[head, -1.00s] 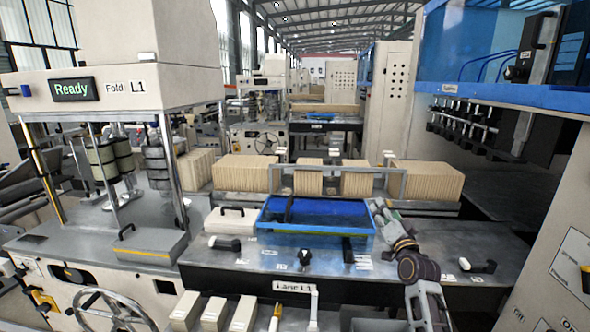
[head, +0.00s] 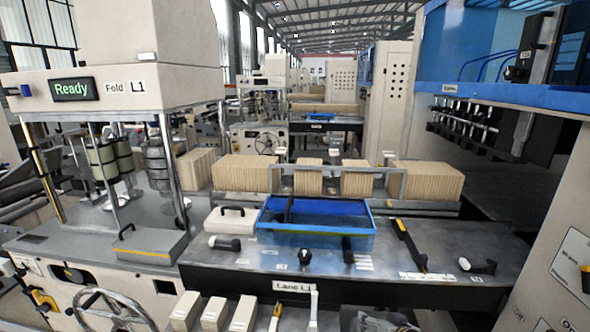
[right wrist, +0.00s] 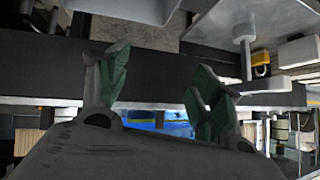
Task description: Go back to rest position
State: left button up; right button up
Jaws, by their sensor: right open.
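My right gripper (right wrist: 155,75) shows in the right wrist view with its green-padded fingers apart and nothing between them. A long black and yellow tool (head: 408,243) lies on the grey table (head: 455,250), right of the blue tray (head: 335,231). No gripper touches the tool or the tray. My left gripper is out of view.
Black-handled items (head: 224,243) lie along the table, and a white box with a handle (head: 231,219) stands left of the tray. Brown stacks (head: 427,180) stand behind. The Fold L1 machine (head: 115,88) is at left, and a blue-trimmed machine (head: 500,95) overhangs at right.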

jog(key=s+f+n+g+h, duration=0.1)
jog(key=s+f+g, duration=0.2)
jog(key=s, duration=0.8)
jog(key=s+f+n+g+h, duration=0.1)
jog(key=s+f+n+g, duration=0.15)
jog(key=s, duration=0.85)
notch_tip(320, 180, down, 35)
jog(key=s+g+b, duration=0.1)
jog(key=s+g, duration=0.1)
jog(key=s, duration=0.1)
jog(key=s+d+f, duration=0.2)
jog(key=s+f, duration=0.8)
jog(key=s+d+f+g+b, duration=0.1)
jog(key=s+f, duration=0.9)
jog(key=s, duration=0.1)
jog(key=shift+s+d+f, duration=0.25)
jog(key=shift+d+f, duration=0.05)
jog(key=shift+d, duration=0.05)
jog(key=shift+s, duration=0.1)
